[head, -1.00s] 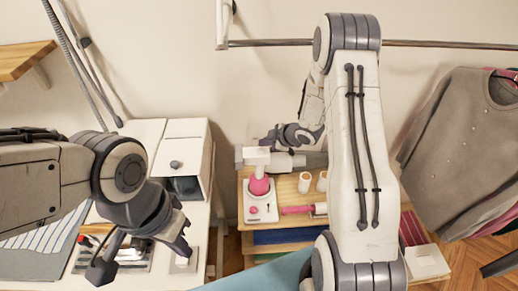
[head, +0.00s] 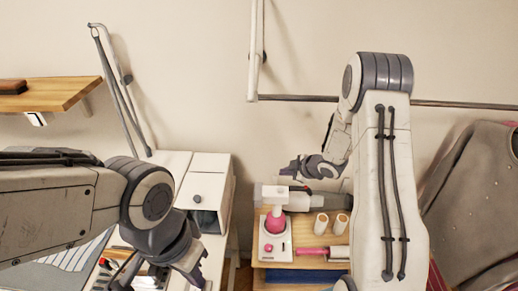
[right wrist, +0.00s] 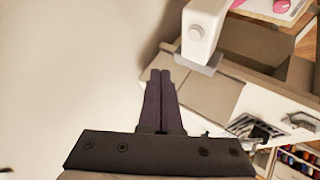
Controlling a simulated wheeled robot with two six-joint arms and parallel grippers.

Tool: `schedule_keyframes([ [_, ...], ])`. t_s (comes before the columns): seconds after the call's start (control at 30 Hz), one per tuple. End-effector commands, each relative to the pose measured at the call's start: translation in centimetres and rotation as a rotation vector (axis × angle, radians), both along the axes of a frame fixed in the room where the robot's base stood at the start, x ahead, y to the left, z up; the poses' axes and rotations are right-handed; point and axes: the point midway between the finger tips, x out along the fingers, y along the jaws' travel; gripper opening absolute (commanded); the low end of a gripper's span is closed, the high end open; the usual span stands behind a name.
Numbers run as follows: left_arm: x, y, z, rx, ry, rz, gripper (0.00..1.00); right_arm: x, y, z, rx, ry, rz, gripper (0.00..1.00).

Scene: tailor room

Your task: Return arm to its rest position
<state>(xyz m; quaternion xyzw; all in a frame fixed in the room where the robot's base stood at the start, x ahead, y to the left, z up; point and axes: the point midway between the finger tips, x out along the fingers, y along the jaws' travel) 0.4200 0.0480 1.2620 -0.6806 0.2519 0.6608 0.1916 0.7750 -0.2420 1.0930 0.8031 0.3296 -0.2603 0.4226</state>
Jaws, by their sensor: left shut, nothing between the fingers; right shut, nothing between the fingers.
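My left gripper (head: 163,272) hangs at the lower left of the head view, over the white table, partly cut off by the bottom edge. It is shut with nothing held. My right arm (head: 387,190) stands folded upward at the right of the head view, its gripper (head: 297,168) stretched toward the back wall, above the small white machine with a pink spool (head: 275,232). In the right wrist view the two dark fingers (right wrist: 160,75) lie side by side, shut and empty.
A white cabinet box (head: 206,178) stands on the table. White thread spools (head: 330,223) stand on the wooden shelf unit. A metal rail (head: 310,97) crosses the wall, with grey clothing (head: 478,195) hanging at the right. A wooden wall shelf (head: 50,95) is at the left.

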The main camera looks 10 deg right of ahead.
Motion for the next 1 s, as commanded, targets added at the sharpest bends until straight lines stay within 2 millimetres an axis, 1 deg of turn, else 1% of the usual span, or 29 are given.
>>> schedule_keyframes([
  [0.13,0.0,0.0,-0.3,0.000,-0.001,-0.006,0.00,0.1,0.3,0.1,-0.006,0.004,-0.005,0.00],
  [0.23,0.0,0.0,-1.3,0.000,-0.001,-0.006,0.00,0.2,1.9,0.7,-0.035,0.032,-0.040,0.00],
  [0.3,0.0,0.0,-2.5,0.000,0.000,-0.005,0.00,-0.2,3.7,1.6,-0.062,0.068,-0.091,0.00],
  [0.37,0.0,0.0,-3.6,0.000,0.000,-0.004,0.00,-1.2,5.8,2.5,-0.080,0.108,-0.147,0.00],
  [0.43,0.0,0.0,-4.9,0.000,0.000,-0.003,0.00,-3.3,8.3,3.5,-0.089,0.165,-0.222,0.00],
  [0.47,0.0,0.0,-5.4,0.000,0.000,-0.003,0.00,-4.5,9.4,4.0,-0.089,0.192,-0.253,0.00],
  [0.5,0.0,0.0,-6.1,0.000,0.000,-0.002,0.00,-6.3,10.7,4.4,-0.086,0.230,-0.295,0.00],
  [0.57,0.0,0.0,-7.1,0.000,0.000,-0.001,0.00,-9.6,12.7,4.9,-0.077,0.294,-0.351,0.00],
  [0.6,0.0,0.0,-7.8,0.000,0.000,-0.001,0.00,-12.0,14.0,5.1,-0.067,0.340,-0.386,0.00],
  [0.67,0.0,0.0,-8.8,0.000,0.000,0.000,0.00,-16.1,15.7,5.2,-0.054,0.418,-0.430,0.00],
  [0.7,0.0,0.0,-9.5,0.000,0.000,0.001,0.00,-18.9,16.7,5.2,-0.043,0.472,-0.455,0.00],
  [0.77,0.0,0.0,-10.2,0.000,0.000,0.002,0.00,-22.9,17.8,5.1,-0.034,0.553,-0.481,0.00],
  [0.8,0.0,0.0,-10.6,0.000,0.000,0.002,0.00,-25.4,18.3,5.1,-0.031,0.604,-0.495,0.00],
  [0.9,0.0,0.0,-11.4,0.000,0.000,0.003,0.00,-30.4,19.1,5.0,-0.026,0.710,-0.513,0.00],
  [1.0,0.0,0.0,-11.8,0.000,0.000,0.003,0.00,-33.7,19.4,5.0,-0.031,0.784,-0.521,0.00],
])
